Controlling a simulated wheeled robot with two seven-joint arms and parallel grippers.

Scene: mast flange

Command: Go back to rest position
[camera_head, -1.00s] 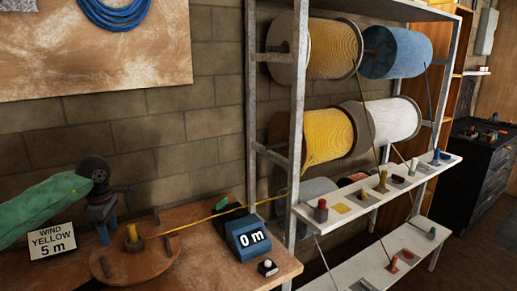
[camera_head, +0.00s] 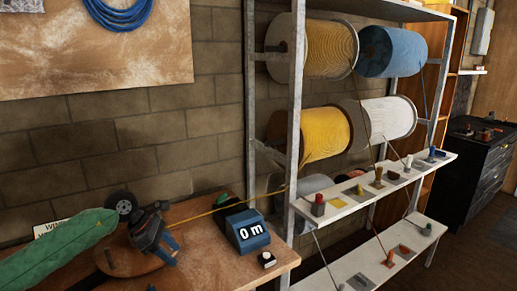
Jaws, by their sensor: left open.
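My left gripper (camera_head: 172,251) hangs over the round wooden disc (camera_head: 125,262) on the bench, at the end of my green-sleeved arm from the left. Its blue fingers look open, and I see nothing held. The gripper hides the disc's middle and the near end of the yellow line (camera_head: 200,214). That line runs from there past the blue counter (camera_head: 247,232) reading "0 m" to the rack. The white sign (camera_head: 48,228) is mostly hidden behind my arm. My right gripper is not in view.
The wooden bench (camera_head: 215,268) has a small button box (camera_head: 267,260) near its right edge. A metal rack (camera_head: 297,110) with yellow, blue and white spools and small shelf fittings stands to the right. Bare floor lies beyond it.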

